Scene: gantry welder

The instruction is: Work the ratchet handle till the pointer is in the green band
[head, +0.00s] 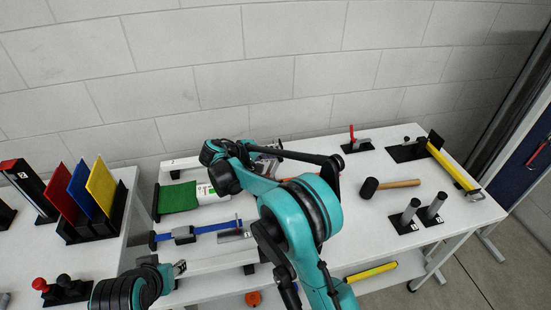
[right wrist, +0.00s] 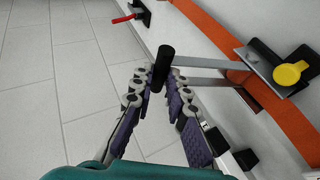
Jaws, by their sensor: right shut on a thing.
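In the right wrist view, a ratchet with flat metal side plates (right wrist: 205,60) sits on an orange strap (right wrist: 215,28). Its handle ends in a black cylindrical grip (right wrist: 162,66). My right gripper (right wrist: 155,78) is shut on this grip, with a finger on each side. In the head view my right arm covers most of the ratchet, and the right gripper (head: 267,165) is partly hidden behind it. My left gripper (head: 180,268) is at the lower left, away from the ratchet; its fingers are too small to read. I cannot make out a pointer or a green band.
A mallet (head: 398,184), metal posts (head: 433,207) and a red-handled clamp (head: 353,138) are to the right.

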